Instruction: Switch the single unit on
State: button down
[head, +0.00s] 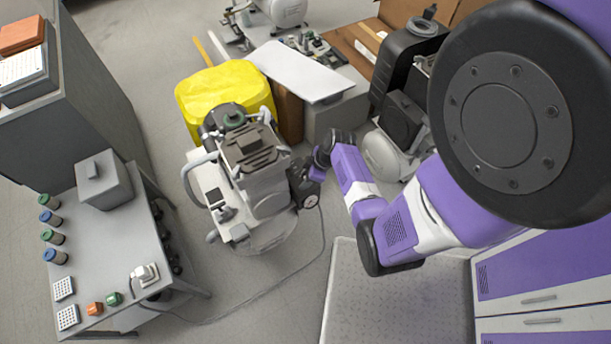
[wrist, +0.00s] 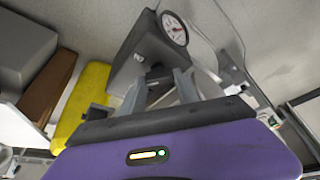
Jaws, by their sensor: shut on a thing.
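The single unit (head: 245,165), a pale grey compressor with a dark motor on top, stands on the floor in the middle of the head view. A dark switch box (head: 303,184) with a round gauge (head: 311,201) sits on its right side. My gripper (head: 318,163) is at that box, coming from the right. In the wrist view the box (wrist: 150,48) and the white gauge (wrist: 174,29) lie just beyond the fingers. My gripper (wrist: 162,90) is shut on a part of the switch box. The exact part between the fingertips is hidden, and the switch's position cannot be told.
A yellow-covered thing (head: 228,84) stands behind the unit. A grey table (head: 115,225) with jars and small parts is at left. Another compressor (head: 392,150) stands at right, near my arm. A cable (head: 290,272) runs across the floor from the unit toward the table.

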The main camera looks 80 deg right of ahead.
jog(key=m+h+p, duration=0.1)
jog(key=m, duration=0.1)
jog(key=m+h+p, duration=0.1)
jog(key=m, duration=0.2)
jog(key=shift+a+r+g, duration=0.1)
jog(key=shift+a+g, duration=0.1)
jog(key=shift+g, duration=0.1)
jog(key=shift+w+m+g+h+p, duration=0.1)
jog(key=shift+m+g+h+p, duration=0.2)
jog(key=shift+m+p, duration=0.65)
jog(key=shift+m+g+h+p, duration=0.2)
jog(key=shift+m+h+p, duration=0.15)
jog(key=shift+m, duration=1.2)
jog(key=c, duration=0.9)
grip_release()
jog(key=shift+p+v, duration=0.65)
jog(key=shift+v, duration=3.15)
jog(key=shift+a, duration=0.15)
